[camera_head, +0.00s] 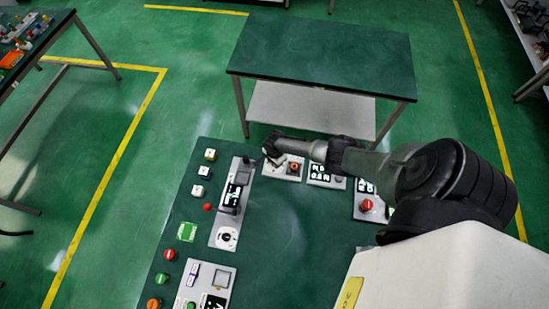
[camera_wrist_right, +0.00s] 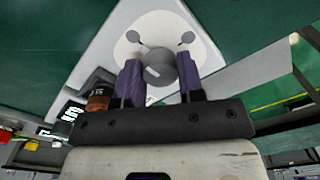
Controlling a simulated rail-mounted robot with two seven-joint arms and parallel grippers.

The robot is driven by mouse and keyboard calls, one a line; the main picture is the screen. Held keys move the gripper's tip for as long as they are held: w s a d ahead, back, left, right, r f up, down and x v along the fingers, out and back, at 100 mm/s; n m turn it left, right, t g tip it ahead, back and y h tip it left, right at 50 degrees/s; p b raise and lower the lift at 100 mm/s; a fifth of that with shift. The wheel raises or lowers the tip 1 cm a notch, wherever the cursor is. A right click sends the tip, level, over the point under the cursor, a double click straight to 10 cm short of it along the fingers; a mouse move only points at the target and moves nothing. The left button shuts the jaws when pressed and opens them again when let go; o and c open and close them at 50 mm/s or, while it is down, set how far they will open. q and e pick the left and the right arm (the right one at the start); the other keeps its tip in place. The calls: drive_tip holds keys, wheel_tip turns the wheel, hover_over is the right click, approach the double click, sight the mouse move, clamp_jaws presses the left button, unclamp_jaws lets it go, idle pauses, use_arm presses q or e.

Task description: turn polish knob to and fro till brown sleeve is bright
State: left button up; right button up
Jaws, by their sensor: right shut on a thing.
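My right gripper (camera_wrist_right: 160,78) has its two purple fingers on either side of a round grey knob (camera_wrist_right: 158,62), which I take for the polish knob. The knob stands on a pale rounded plate on a light panel (camera_wrist_right: 205,60). In the head view my right gripper (camera_head: 270,150) reaches the far edge of the green bench, and its fingers and the knob are too small to tell apart. A dark cylinder with a brown band (camera_wrist_right: 98,98), probably the brown sleeve, shows left of the fingers in the right wrist view; its brightness is hard to judge. My left gripper is out of view.
Several panels with displays and buttons (camera_head: 228,238) line the green bench (camera_head: 280,235). A red button (camera_head: 366,205) sits near my right arm. An empty green-topped table (camera_head: 320,60) stands beyond.

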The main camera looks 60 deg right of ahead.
idle(0.4)
drive_tip(key=o, duration=0.9)
drive_tip(key=shift+r+p, duration=0.3)
drive_tip(key=shift+r, duration=0.2)
wheel_tip(320, 180, up, 13)
drive_tip(key=p, duration=0.3)
drive_tip(key=shift+f, duration=0.1)
drive_tip(key=shift+s, duration=0.15)
